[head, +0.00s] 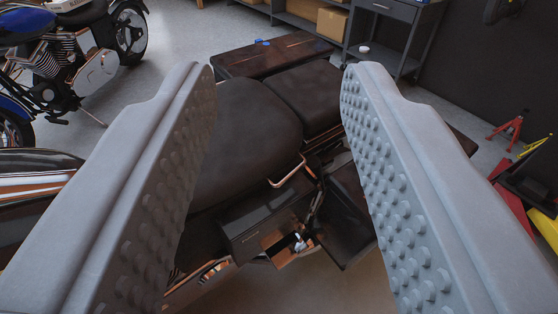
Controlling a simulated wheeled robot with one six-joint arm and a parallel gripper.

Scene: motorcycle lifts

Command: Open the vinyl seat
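The black vinyl seat (245,135) of a motorcycle lies below and between my fingers, with a second seat section (308,92) behind it. The seat looks down flat on the bike. A bent metal handle (288,174) sticks out at its lower right edge. My gripper (278,80) is wide open and empty, with its two grey studded fingers on either side of the seat in view. The left finger hides part of the seat's left side. I cannot tell whether either finger touches the seat.
Below the handle are an open dark compartment (268,215) and a dark panel (345,215). A blue motorcycle (75,60) stands at upper left. A grey workbench (392,12) and cardboard box (331,23) are at the back. Red jack stands (512,130) are at right.

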